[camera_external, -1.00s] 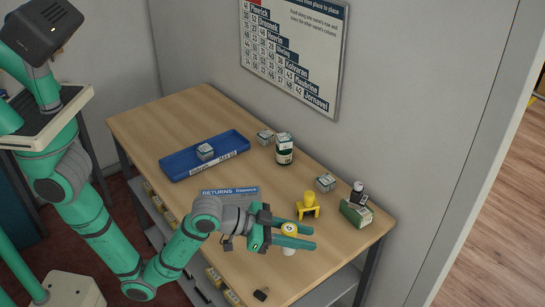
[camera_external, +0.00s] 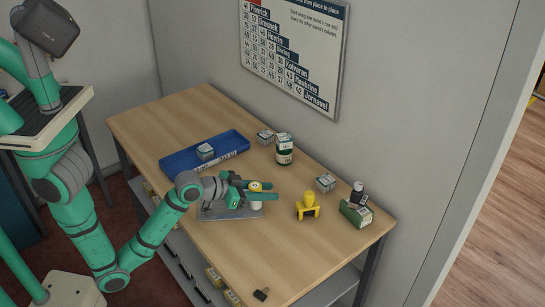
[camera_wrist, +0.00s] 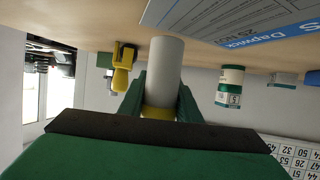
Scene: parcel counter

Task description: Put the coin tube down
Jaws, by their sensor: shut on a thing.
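The coin tube (camera_external: 256,202) is a white cylinder with a yellow cap. It stands upright between the fingers of my gripper (camera_external: 274,191), which is shut on it near the cap. In the wrist view the tube (camera_wrist: 166,65) points away from the green fingers (camera_wrist: 160,95) toward the wooden counter, which fills the top of that upside-down view. The blue and grey returns card (camera_external: 232,214) lies close by, partly hidden under my arm; its print (camera_wrist: 245,20) shows beside the tube. I cannot tell whether the tube's lower end touches the counter or the card.
A yellow stand (camera_external: 307,207) is to the right. A blue tray (camera_external: 178,169) holding a small box lies at the back left. A green-and-white jar (camera_external: 284,150), small boxes and a dark bottle (camera_external: 357,191) on a green box (camera_external: 355,213) line the wall side. The front right counter is mostly clear.

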